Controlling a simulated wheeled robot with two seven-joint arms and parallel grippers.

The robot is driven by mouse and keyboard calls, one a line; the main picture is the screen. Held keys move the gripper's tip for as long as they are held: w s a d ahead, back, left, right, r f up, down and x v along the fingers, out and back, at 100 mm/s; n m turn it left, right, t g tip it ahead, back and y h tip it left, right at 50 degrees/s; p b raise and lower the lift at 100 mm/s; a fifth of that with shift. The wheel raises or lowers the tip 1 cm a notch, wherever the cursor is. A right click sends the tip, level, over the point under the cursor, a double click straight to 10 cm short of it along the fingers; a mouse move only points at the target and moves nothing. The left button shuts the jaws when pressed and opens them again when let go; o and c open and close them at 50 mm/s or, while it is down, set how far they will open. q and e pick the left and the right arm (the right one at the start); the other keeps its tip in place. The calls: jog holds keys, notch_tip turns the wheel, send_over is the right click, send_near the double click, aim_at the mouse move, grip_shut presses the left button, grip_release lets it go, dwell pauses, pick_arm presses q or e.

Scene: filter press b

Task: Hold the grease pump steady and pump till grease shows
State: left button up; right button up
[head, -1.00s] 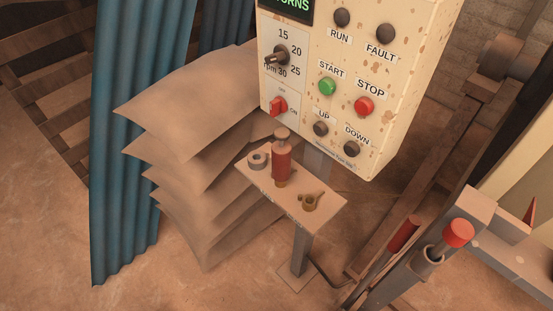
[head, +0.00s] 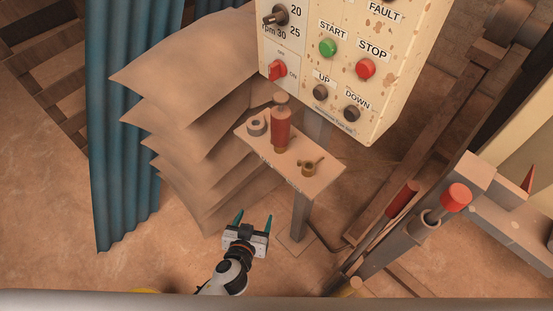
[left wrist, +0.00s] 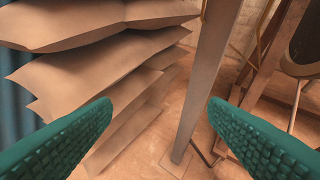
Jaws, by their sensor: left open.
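The grease pump (head: 280,130) is a red cylinder with a brownish top knob. It stands upright on a small shelf (head: 318,186) below the control panel. My left gripper (head: 253,219) is open and empty, low in front of the shelf and apart from the pump. In the left wrist view its two green ribbed fingers (left wrist: 160,135) are wide apart, with the shelf's post (left wrist: 203,75) beyond them. The pump does not show in the left wrist view. My right gripper is not in view. I see no grease.
A grey roll (head: 256,126) and a small brass cup (head: 310,166) share the shelf with the pump. Stacked sacks (head: 190,75) stand to the left; they also show in the left wrist view (left wrist: 95,70). The control panel (head: 335,75) overhangs behind. A red-capped lever (head: 456,196) is at right.

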aim_at(281, 122)
pick_arm(q)
jog(key=w+d+r+n+t+y, duration=0.1)
jog(key=w+d+r+t, duration=0.2)
jog(key=r, duration=0.7)
jog(key=w+d+r+t, duration=0.2)
jog(key=d+r, duration=0.1)
jog(key=r, duration=0.8)
jog(key=w, duration=0.8)
jog(key=w+d, duration=0.1)
jog(key=w, duration=0.3)
jog(key=shift+w, duration=0.2)
jog(key=c, duration=1.3)
